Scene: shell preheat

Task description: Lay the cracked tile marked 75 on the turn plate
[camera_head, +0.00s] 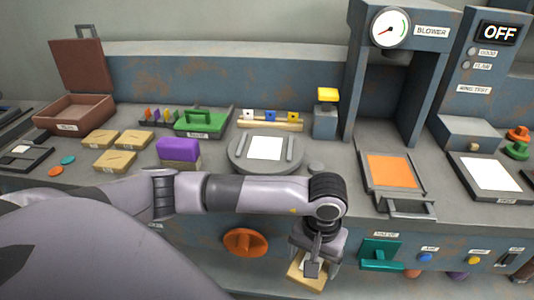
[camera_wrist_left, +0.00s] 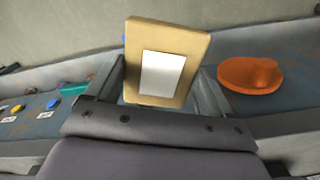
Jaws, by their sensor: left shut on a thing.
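My left gripper (camera_head: 312,264) is shut on a tan tile (camera_head: 298,275) in front of the bench, below its top. In the left wrist view the tile (camera_wrist_left: 152,38) stands between the fingers, showing a pale blank rectangle; no number or crack is readable. The round grey turn plate (camera_head: 238,152) lies on the bench, beyond my left forearm, with a white square and two bars on it. Several other tan tiles, such as this one (camera_head: 100,139), lie at the left; their marks are too small to read. My right gripper is not in view.
A purple block (camera_head: 178,149) stands left of the plate, a green-handled tray (camera_head: 200,122) behind it. An orange-topped tray (camera_head: 391,171) is at the right under the blower. An orange knob (camera_head: 246,242) and a teal valve handle (camera_head: 380,252) jut from the bench front.

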